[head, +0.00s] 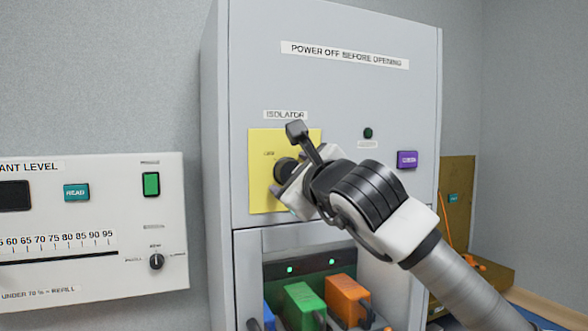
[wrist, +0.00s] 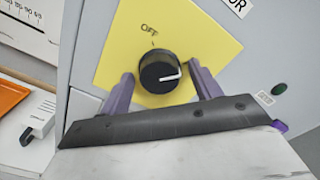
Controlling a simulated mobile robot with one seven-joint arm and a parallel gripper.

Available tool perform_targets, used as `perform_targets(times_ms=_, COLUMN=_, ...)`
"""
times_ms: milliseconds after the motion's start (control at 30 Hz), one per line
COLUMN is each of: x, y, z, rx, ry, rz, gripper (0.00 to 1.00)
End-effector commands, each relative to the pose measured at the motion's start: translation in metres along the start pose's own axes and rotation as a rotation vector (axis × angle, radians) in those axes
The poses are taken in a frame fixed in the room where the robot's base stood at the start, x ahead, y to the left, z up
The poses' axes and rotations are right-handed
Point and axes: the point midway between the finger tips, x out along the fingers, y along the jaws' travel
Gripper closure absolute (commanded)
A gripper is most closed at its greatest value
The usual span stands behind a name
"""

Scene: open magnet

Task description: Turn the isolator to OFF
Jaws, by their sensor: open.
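The isolator is a round black knob (wrist: 159,72) with a white pointer line, on a yellow plate (wrist: 205,30). In the wrist view the pointer aims to the right, while the OFF mark is above the knob. In the head view the yellow plate (head: 263,190) is under the ISOLATOR label, and the knob (head: 284,170) is partly hidden by my gripper. My gripper (wrist: 160,75) is open, with one finger on each side of the knob. A gap shows between each finger and the knob in the wrist view.
The grey cabinet (head: 335,95) carries a dark green lamp (head: 368,133) and a purple button (head: 407,159) right of the plate. Below is an open bay with green (head: 304,306) and orange (head: 348,299) blocks. A white level panel (head: 110,220) stands to the left.

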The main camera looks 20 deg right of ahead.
Motion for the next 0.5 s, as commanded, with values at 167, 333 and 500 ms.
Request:
perform_targets(times_ms=167, x=0.0001, y=0.0002, z=-0.0002, rx=0.001, ry=0.000, rz=0.000, gripper=0.37)
perform_targets(times_ms=333, x=-0.0001, y=0.0002, z=-0.0001, rx=0.001, ry=0.000, rz=0.000, gripper=0.56)
perform_targets(times_ms=500, x=-0.0002, y=0.0002, z=0.0000, rx=0.001, ry=0.000, rz=0.000, gripper=0.79)
